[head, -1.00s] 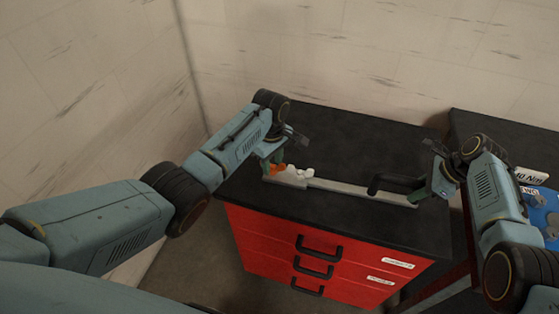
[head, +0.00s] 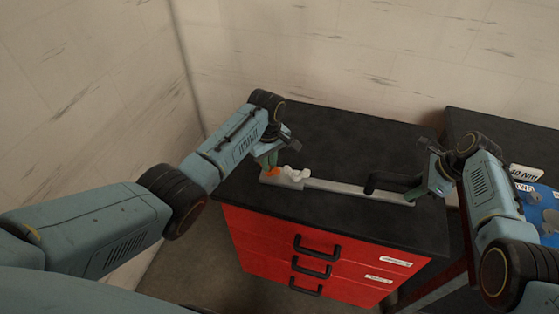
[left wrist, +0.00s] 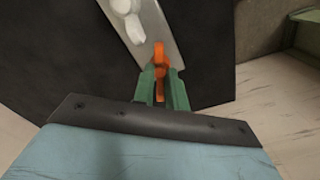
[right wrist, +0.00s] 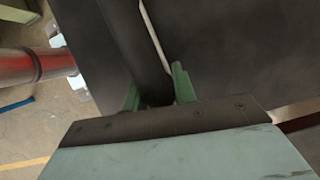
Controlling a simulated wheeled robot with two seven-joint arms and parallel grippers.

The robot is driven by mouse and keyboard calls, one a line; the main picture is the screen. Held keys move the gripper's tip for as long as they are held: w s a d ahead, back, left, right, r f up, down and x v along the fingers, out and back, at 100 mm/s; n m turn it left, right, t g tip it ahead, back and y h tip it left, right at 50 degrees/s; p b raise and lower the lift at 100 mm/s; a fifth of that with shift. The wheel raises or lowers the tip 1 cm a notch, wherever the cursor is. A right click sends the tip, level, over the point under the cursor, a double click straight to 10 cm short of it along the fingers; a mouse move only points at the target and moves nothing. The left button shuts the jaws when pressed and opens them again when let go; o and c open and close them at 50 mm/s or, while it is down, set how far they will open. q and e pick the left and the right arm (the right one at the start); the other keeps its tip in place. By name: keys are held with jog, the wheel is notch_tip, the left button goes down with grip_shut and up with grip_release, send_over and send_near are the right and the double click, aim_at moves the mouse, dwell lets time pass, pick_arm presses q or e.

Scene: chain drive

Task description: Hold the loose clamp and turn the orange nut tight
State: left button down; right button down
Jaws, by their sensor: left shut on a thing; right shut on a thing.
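A grey metal rail (head: 345,189) lies on the black cabinet top. White knobbed parts (head: 296,173) sit near its left end and also show in the left wrist view (left wrist: 127,12). The orange nut (head: 273,172) is at that end. My left gripper (head: 270,161) is shut on the nut, seen between its green fingertips in the left wrist view (left wrist: 160,58). My right gripper (head: 414,193) is shut on a black bar-like handle (head: 385,179) at the rail's right end. This bar passes between the fingers in the right wrist view (right wrist: 142,50). I cannot tell which part is the loose clamp.
The cabinet (head: 325,240) has red drawers with black handles. Its black top (head: 350,135) is clear behind the rail. A second black-topped surface (head: 490,135) stands at the right, with a blue panel (head: 541,205) and a white label on it. A wall stands close behind.

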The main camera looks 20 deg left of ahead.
pick_arm(q)
jog(key=m, duration=0.4)
jog(key=shift+m, duration=0.3)
jog(key=m, duration=0.4)
jog(key=shift+m, duration=0.3)
jog(key=m, duration=0.4)
jog(key=shift+m, duration=0.3)
jog(key=m, duration=0.3)
jog(key=shift+m, duration=0.3)
jog(key=m, duration=0.3)
jog(key=shift+m, duration=0.3)
jog(key=m, duration=0.4)
jog(key=shift+m, duration=0.3)
jog(key=m, duration=0.4)
jog(key=shift+m, duration=2)
